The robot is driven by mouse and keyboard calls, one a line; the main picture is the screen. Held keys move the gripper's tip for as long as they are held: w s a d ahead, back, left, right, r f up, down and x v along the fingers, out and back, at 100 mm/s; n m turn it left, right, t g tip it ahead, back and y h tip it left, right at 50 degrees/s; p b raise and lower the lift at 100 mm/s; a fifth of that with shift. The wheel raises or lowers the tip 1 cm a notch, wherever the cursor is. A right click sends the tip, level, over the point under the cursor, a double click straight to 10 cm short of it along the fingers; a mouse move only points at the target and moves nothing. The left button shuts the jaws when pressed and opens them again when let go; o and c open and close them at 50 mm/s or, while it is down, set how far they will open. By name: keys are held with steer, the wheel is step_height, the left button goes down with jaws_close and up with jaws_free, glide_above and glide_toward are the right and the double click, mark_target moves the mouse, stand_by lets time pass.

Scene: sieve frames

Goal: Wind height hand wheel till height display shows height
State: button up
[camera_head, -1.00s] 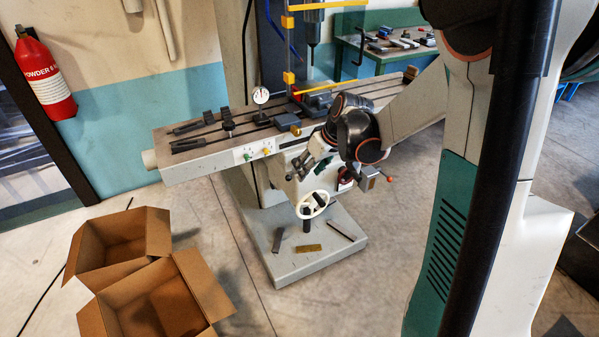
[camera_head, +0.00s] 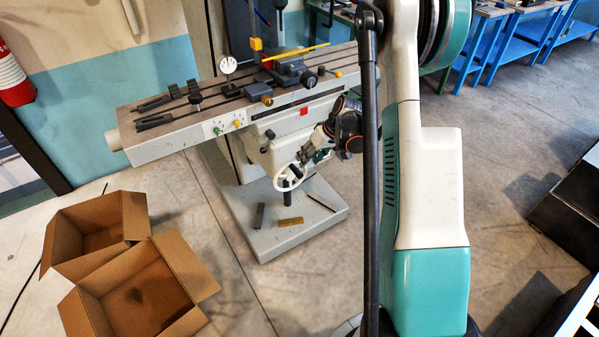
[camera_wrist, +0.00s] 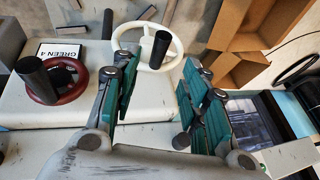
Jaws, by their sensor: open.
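A white hand wheel (camera_wrist: 174,53) with a black handle (camera_wrist: 160,47) is just beyond my fingertips in the wrist view. It also shows on the front of the milling machine in the head view (camera_head: 276,183). A red hand wheel (camera_wrist: 77,94) with a black handle is at left in the wrist view. A plate reading "GREEN 4" (camera_wrist: 62,50) is beside it. Which wheel sets height is not marked in view. My gripper (camera_wrist: 160,72) is open, its teal-padded fingers apart, with the white wheel's handle ahead between them. I see no contact.
The machine table (camera_head: 165,112) carries clamps, a vise (camera_head: 290,68) and a dial gauge (camera_head: 228,65). Loose bars lie on the machine base (camera_head: 265,240). Two open cardboard boxes (camera_head: 97,229) stand on the floor at left.

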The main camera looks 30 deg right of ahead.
mark_target(298, 170)
steer(key=b+x, duration=0.2)
steer(key=x, duration=0.6)
steer(key=shift+w+a+f+b, duration=0.1)
steer(key=shift+a+f+b, duration=0.05)
steer(key=shift+f+b, duration=0.2)
steer(key=shift+r, duration=0.1)
steer(key=shift+c, duration=0.6)
jaws_close()
